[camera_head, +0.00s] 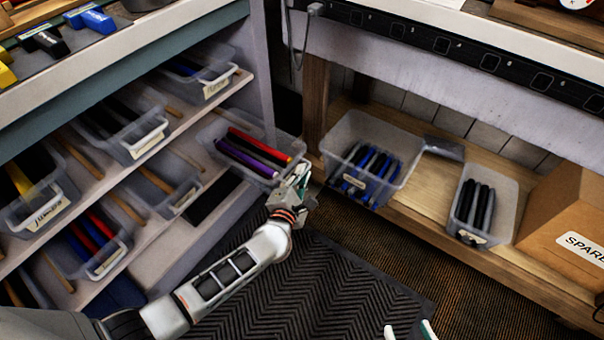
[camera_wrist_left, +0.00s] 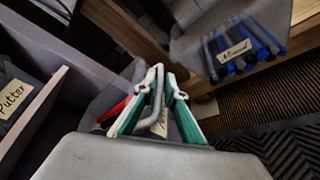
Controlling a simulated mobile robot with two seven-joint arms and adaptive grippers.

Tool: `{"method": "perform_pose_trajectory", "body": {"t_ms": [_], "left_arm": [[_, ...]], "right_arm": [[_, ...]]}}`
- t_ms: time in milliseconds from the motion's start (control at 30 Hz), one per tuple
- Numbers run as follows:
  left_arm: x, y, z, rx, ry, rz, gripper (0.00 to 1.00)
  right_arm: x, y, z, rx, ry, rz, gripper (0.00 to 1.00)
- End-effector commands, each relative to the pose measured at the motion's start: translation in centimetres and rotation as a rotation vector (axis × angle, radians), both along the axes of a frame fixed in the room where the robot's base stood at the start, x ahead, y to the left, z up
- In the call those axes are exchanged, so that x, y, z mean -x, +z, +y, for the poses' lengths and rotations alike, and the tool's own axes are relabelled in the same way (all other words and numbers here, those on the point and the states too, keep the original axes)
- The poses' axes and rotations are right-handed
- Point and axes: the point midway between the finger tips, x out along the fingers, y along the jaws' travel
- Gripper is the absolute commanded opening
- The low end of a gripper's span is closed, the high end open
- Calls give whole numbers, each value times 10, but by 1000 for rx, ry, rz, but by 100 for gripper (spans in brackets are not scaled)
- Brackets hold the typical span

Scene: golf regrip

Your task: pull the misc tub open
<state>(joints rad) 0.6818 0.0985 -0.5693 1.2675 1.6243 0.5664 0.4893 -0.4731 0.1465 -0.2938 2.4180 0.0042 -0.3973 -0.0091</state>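A clear tub (camera_head: 262,180) with red, black and purple grips sticks out from the right end of the left shelf unit. Its label (camera_wrist_left: 172,128) is mostly hidden behind my fingers in the left wrist view, so I cannot read it. My left gripper (camera_head: 303,178) is at the tub's front. In the left wrist view its green-padded fingers (camera_wrist_left: 164,74) close around the tub's grey handle (camera_wrist_left: 157,100), tips close together. My right gripper (camera_head: 408,330) shows only as two separated fingertips at the bottom edge, apparently open and empty, far from the tub.
Several other labelled tubs stand in the left shelf unit (camera_head: 190,235). On the right wooden shelf (camera_head: 424,195) are a tub of blue grips (camera_head: 340,150), a tub of grey grips (camera_head: 508,205) and a cardboard box (camera_head: 560,200). The dark floor mat (camera_head: 320,285) is clear.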

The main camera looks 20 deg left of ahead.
Motion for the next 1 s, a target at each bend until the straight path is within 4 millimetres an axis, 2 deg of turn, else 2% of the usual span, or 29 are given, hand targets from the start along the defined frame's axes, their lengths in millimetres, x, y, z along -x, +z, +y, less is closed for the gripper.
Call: {"method": "perform_pose_trajectory", "body": {"t_ms": [367, 533, 667, 900, 1000], "left_arm": [[0, 0, 0, 0, 0, 0, 24], [0, 10, 0, 2, 1, -1, 24], [0, 26, 0, 5, 2, -2, 24], [-3, 73, 1, 1, 1, -15, 24], [-2, 86, 1, 1, 0, -12, 24]], "right_arm": [[2, 0, 1, -3, -2, 5, 40], [2, 0, 0, -2, -1, 5, 40], [2, -1, 0, -1, -2, 5, 40], [1, 1, 0, -1, -1, 2, 40], [1, 1, 0, 0, -1, 0, 40]]}}
